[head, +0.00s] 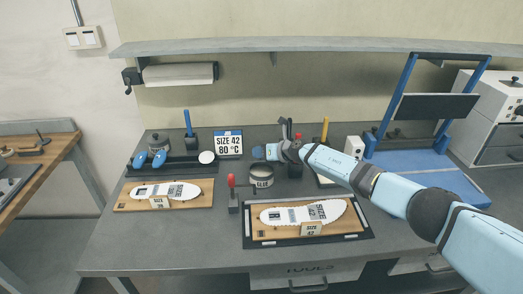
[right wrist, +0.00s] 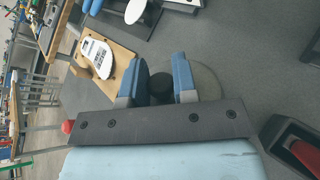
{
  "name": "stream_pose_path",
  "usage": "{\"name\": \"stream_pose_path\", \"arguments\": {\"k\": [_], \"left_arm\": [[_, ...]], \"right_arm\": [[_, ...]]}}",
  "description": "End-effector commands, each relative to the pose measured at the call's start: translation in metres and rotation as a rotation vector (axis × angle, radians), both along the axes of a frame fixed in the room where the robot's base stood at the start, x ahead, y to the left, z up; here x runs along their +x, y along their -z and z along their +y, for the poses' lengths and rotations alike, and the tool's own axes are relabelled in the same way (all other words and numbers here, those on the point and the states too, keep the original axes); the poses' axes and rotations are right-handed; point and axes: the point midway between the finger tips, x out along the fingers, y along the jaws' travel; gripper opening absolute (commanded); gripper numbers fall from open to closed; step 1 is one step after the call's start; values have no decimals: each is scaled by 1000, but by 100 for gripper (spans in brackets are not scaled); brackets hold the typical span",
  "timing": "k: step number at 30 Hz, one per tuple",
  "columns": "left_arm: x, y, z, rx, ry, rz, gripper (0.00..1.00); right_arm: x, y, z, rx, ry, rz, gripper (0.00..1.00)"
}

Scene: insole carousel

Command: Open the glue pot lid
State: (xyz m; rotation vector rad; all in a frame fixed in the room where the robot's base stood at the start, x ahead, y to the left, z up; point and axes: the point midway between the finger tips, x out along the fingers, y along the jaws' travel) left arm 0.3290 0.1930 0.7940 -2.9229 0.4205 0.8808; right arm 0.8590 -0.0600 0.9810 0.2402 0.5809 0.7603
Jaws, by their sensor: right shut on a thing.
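The glue pot (head: 262,181) is a small grey pot with a pale label, standing mid-bench behind the right-hand insole board. My right gripper (head: 259,152) is just above it, with the arm coming in from the right. In the right wrist view the blue fingers (right wrist: 160,84) are shut on a dark round knob (right wrist: 161,92), the handle of the glue pot lid. Part of a grey disc (right wrist: 207,82) shows beside the fingers. I cannot tell whether the lid still touches the pot. My left gripper is not in view.
Two boards with white insoles lie at left (head: 135,205) and centre front (head: 280,237). A red-handled tool (head: 232,190) stands left of the pot. A "SIZE 42 80 °C" sign (head: 228,143) stands behind. A blue-framed press (head: 445,145) is at right.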

Motion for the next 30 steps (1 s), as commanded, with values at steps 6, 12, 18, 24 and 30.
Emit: {"name": "stream_pose_path", "arguments": {"k": [6,12,18,24,30], "left_arm": [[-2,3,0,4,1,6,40],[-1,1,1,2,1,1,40],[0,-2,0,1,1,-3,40],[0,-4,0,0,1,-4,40],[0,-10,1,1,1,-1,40]], "right_arm": [[0,1,0,0,0,10,0],[0,1,0,0,0,8,0],[0,1,0,0,0,8,48],[0,0,-1,0,0,7,48],[-9,-9,-14,-2,0,6,48]]}}
